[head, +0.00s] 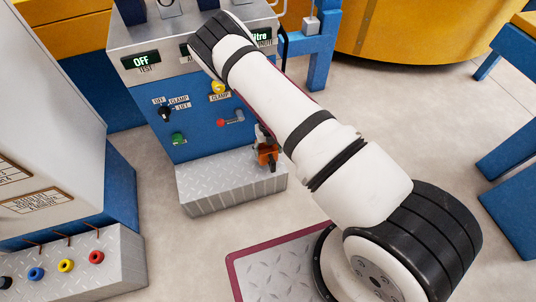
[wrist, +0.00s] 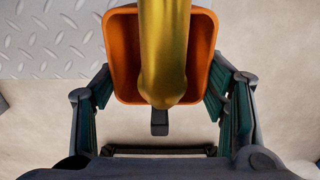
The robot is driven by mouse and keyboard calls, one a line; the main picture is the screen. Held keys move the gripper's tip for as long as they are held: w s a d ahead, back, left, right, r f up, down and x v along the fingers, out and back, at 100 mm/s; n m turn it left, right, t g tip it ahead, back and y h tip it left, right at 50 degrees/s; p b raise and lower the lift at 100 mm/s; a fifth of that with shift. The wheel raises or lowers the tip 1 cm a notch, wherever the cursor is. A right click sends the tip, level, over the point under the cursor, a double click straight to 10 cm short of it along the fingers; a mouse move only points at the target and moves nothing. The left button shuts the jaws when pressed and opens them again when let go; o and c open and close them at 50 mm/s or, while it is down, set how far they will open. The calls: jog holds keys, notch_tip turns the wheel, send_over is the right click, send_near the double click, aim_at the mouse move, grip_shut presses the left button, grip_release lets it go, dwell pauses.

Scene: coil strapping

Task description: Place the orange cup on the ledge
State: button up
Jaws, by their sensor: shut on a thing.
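The orange cup (wrist: 121,45) is a squarish open vessel between the two fingers of my gripper (wrist: 162,88), which is shut on it. A gold bar (wrist: 164,50) with a rounded end crosses over the cup's middle and hides part of it; I cannot tell whether it touches the cup. In the head view the cup (head: 267,152) shows small beneath my arm, at the right end of the ledge (head: 228,186). The ledge is a grey tread-plate step on the blue machine. In the wrist view the ledge (wrist: 45,40) lies left of the cup.
The blue machine (head: 195,140) carries knobs, a lever and displays, one reading OFF. A grey cabinet (head: 45,120) with a tread-plate box of coloured buttons (head: 95,280) stands at left. Blue stands and a yellow drum (head: 420,30) are at right. Most of the ledge top looks bare.

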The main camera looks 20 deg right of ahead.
jog(key=shift+w, duration=0.2)
jog(key=shift+f+b, duration=0.9)
jog(key=shift+f, duration=0.8)
jog(key=shift+f, duration=0.2)
jog(key=o, duration=1.2)
notch_tip(320, 180, up, 12)
jog(key=p, duration=0.5)
jog(key=shift+r, duration=0.2)
